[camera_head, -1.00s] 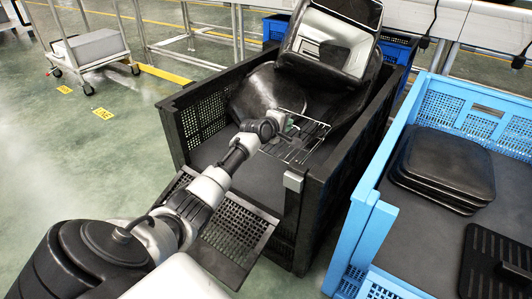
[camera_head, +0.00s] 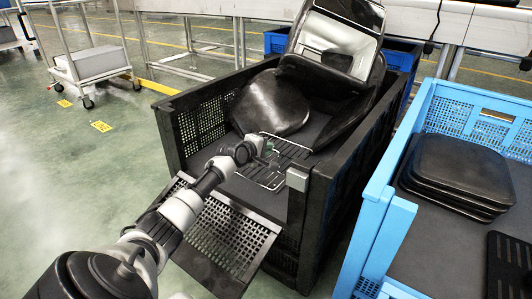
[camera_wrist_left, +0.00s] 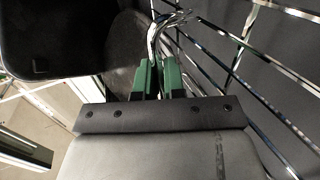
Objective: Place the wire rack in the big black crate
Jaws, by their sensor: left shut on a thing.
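The big black crate (camera_head: 172,150) stands in the middle of the head view, its front flap folded down toward me. My left gripper (camera_head: 262,148) reaches over that open front and is shut on the wire rack (camera_head: 268,181). The rack is a shiny metal grid and lies inside the crate's outline, near its front right part. I cannot tell whether it touches the crate floor. In the left wrist view the green fingers (camera_wrist_left: 159,75) close on a bent wire at the rack's edge, and the rack (camera_wrist_left: 245,40) spreads to the right. My right gripper is not in view.
A black rounded item (camera_head: 262,108) and a large black piece with a shiny panel (camera_head: 338,45) fill the crate's back. A blue crate (camera_head: 385,225) with stacked black pads (camera_head: 458,170) stands to the right. A trolley (camera_head: 95,65) stands on open floor at left.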

